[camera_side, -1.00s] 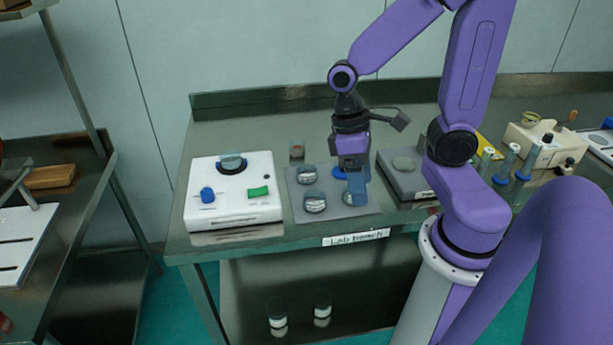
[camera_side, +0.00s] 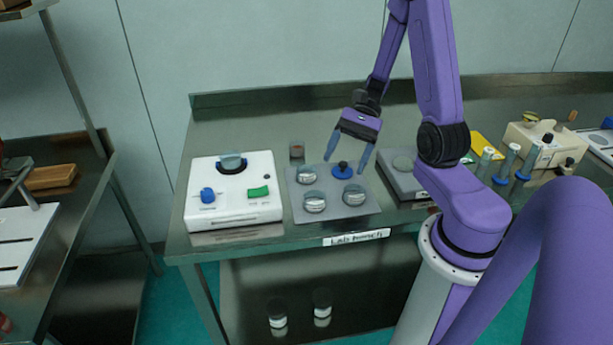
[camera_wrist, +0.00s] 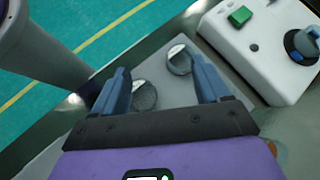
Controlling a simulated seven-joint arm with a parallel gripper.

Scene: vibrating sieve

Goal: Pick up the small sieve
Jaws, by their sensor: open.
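Several small round, metal-rimmed sieves stand on a flat grey plate (camera_side: 330,212): one at the back left (camera_side: 306,175), one at the front left (camera_side: 315,202) and one at the front right (camera_side: 354,195). I cannot tell which is the small sieve by size. A blue-knobbed piece (camera_side: 342,169) sits at the plate's back right. My gripper (camera_side: 346,164) is open and empty, above the plate's back right, fingers pointing down. In the wrist view, a mesh-faced sieve (camera_wrist: 145,96) and a second round one (camera_wrist: 179,60) show between the spread fingers (camera_wrist: 161,80).
A white machine (camera_side: 232,205) with a blue knob and green switch stands left of the plate. A grey device (camera_side: 405,182) stands close on the right. Tubes on blue bases (camera_side: 523,174) and a beige instrument (camera_side: 545,145) are farther right.

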